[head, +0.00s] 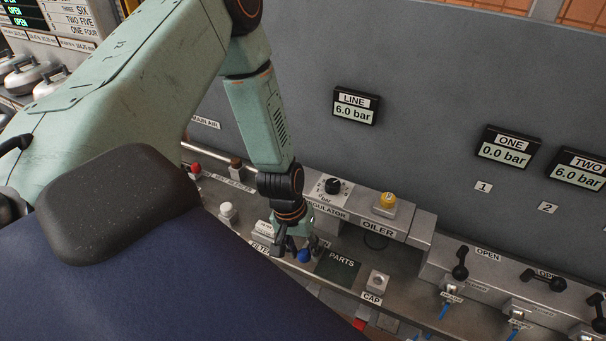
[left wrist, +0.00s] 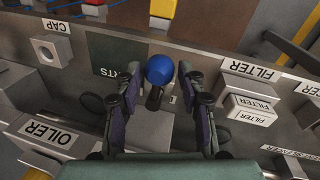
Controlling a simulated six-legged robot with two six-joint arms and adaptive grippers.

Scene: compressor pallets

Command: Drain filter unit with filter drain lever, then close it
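The filter drain lever appears as a blue ball knob (left wrist: 159,70) on a short dark stem, in the middle of the left wrist view. The knob also shows in the head view (head: 304,256), just below my left gripper (head: 296,245). In the left wrist view my left gripper (left wrist: 160,88) is open, with one finger on each side of the knob and stem. Gaps show between the fingers and the knob. A plate marked FILTER (left wrist: 249,70) lies right of the knob. The lever's base is partly hidden. My right gripper is not in view.
The dark PARTS mat (head: 337,266) lies right of the knob. The CAP block (head: 377,282) and the OILER unit (head: 386,204) with a yellow top stand nearby. Several black valve handles (head: 460,264) line the bench to the right. The LINE display (head: 354,107) reads 6.0 bar.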

